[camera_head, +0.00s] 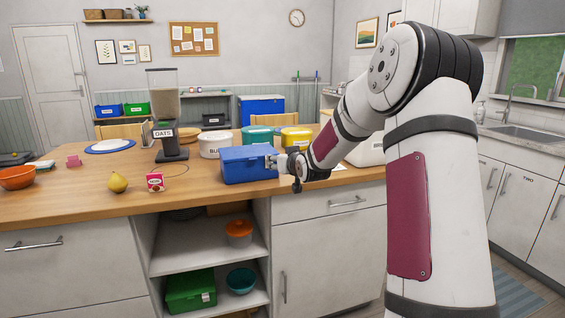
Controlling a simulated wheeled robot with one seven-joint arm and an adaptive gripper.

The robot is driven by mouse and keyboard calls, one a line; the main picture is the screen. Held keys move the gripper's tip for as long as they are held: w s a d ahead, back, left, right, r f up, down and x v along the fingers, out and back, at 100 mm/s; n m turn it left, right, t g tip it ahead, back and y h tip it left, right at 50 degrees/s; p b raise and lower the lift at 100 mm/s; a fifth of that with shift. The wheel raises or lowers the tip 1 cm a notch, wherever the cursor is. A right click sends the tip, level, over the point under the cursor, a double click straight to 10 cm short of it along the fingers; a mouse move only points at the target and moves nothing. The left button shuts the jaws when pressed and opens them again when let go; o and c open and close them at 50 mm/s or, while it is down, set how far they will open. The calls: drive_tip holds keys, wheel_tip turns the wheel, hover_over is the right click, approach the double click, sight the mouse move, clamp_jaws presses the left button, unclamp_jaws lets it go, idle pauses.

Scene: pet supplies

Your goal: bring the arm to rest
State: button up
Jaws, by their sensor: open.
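My arm reaches in from the right and bends down over the wooden counter. My gripper (290,168) is at the right end of a blue box (243,164), close to its side. I cannot tell whether it touches the box. The fingers are small and partly hidden by the wrist, and they appear open with nothing between them. The blue box sits on the counter near its front edge.
An oats dispenser (166,125), a white tub (213,145), a teal tub (258,137) and a yellow tub (296,138) stand near the box.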

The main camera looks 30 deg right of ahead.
drive_tip(key=shift+s+a+r, duration=0.15)
drive_tip(key=shift+s+r, duration=0.05)
drive_tip(key=shift+s, duration=0.45)
drive_tip(key=shift+a, duration=0.1)
drive_tip(key=s+a+r+n+g+p, duration=0.1)
drive_tip(key=s+a+r+g+p, duration=0.15)
drive_tip(key=s+a+r, duration=0.4)
drive_tip(key=s+a+r+n+g+p, duration=0.1)
drive_tip(key=s+a+r+g+p, duration=0.15)
drive_tip(key=s+a, duration=0.75)
drive_tip(key=s+a+r+g+y+p, duration=0.1)
drive_tip(key=s+a+p, duration=0.1)
drive_tip(key=s, duration=0.9)
drive_tip(key=s+a+r+g+y+p, duration=0.1)
drive_tip(key=s+a, duration=0.4)
drive_tip(key=s, duration=0.6)
drive_tip(key=s+a+r+g+y+p, duration=0.1)
drive_tip(key=s+a+g+p, duration=0.2)
drive_tip(key=s, duration=0.8)
drive_tip(key=shift+s+a+n+y+p, duration=0.3)
drive_tip(key=shift+s+a+n+p, duration=0.15)
drive_tip(key=shift+a, duration=0.2)
drive_tip(key=shift+w, duration=0.1)
